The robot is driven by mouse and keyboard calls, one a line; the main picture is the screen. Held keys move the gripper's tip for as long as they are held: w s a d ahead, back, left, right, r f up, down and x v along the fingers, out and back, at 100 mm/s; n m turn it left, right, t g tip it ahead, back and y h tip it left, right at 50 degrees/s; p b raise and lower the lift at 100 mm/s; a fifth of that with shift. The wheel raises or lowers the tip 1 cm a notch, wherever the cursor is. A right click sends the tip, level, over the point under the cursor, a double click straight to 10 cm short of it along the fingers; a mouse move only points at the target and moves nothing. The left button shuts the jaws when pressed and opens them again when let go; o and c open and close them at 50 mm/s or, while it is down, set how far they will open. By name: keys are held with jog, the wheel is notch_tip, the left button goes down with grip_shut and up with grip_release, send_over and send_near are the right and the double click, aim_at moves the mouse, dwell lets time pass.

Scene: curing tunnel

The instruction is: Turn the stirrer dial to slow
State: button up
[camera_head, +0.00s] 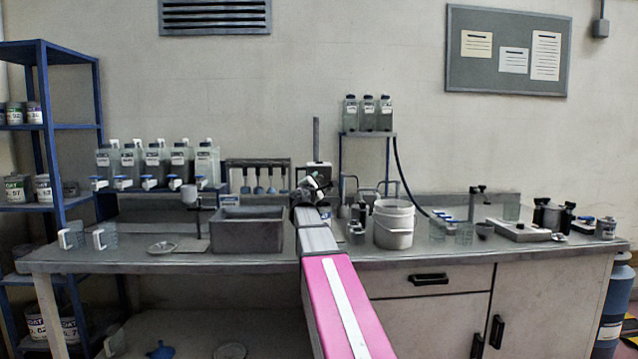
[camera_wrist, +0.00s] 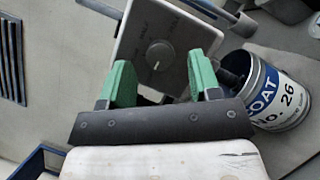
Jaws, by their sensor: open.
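In the head view my gripper (camera_head: 309,188) is at the back middle of the bench. The pale stirrer head (camera_head: 319,167) shows just behind it, with its dial hidden.
A paint can labelled COAT No. 26 (camera_wrist: 272,92) stands close by the stirrer housing. A grey basin (camera_head: 247,235) is left of my arm on the bench, and a white bucket (camera_head: 393,226) is to its right. Dispensing bottles (camera_head: 152,160) stand behind at the left.

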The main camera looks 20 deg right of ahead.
jog(key=shift+x, duration=0.85)
jog(key=c, duration=0.9)
jog(key=shift+m, duration=0.4)
jog(key=m+g, duration=0.1)
jog(key=m, duration=0.1)
jog(key=m+g+y, duration=0.1)
jog(key=m, duration=0.2)
jog(key=shift+r+g, duration=0.15)
jog(key=shift+g, duration=0.15)
jog(key=m+g+y, duration=0.1)
jog(key=m+y, duration=0.1)
jog(key=m, duration=0.2)
jog(key=shift+s+r+m, duration=0.1)
jog(key=shift+m, duration=0.3)
jog(key=shift+y, duration=0.3)
